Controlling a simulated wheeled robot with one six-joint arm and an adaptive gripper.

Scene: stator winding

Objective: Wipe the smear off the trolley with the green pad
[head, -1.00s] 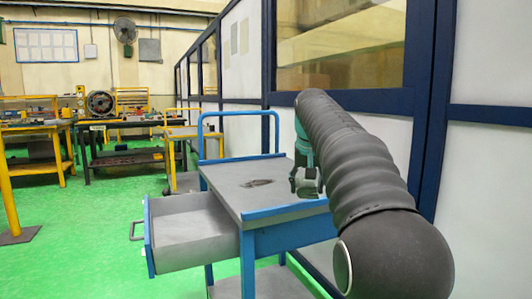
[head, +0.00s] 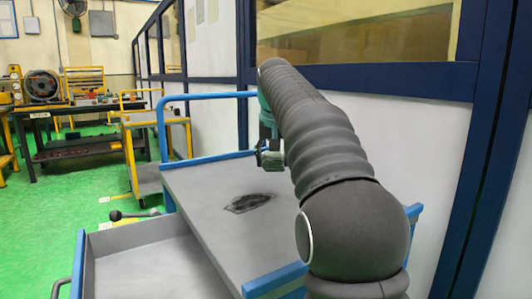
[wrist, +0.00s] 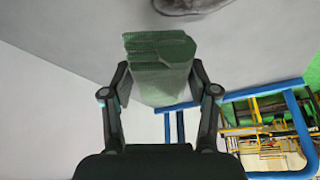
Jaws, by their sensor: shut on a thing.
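The trolley (head: 195,195) has a grey top with blue rails. A dark smear (head: 247,203) lies on the top, near its middle; its edge also shows at the top of the wrist view (wrist: 190,4). My gripper (head: 268,158) is above the trolley top, beyond the smear in the head view, and apart from it in the picture. In the wrist view my gripper (wrist: 160,84) is shut on the green pad (wrist: 160,60), with a finger on each side. I cannot make out the pad in the head view, and my arm covers the right part of the trolley top.
The trolley's drawer (head: 150,270) stands open at the lower left. A blue push rail (head: 205,97) rises at the trolley's far end. A wall with blue frames (head: 405,80) runs close along the right. A yellow cart (head: 155,150) stands behind; green floor (head: 50,220) is free at left.

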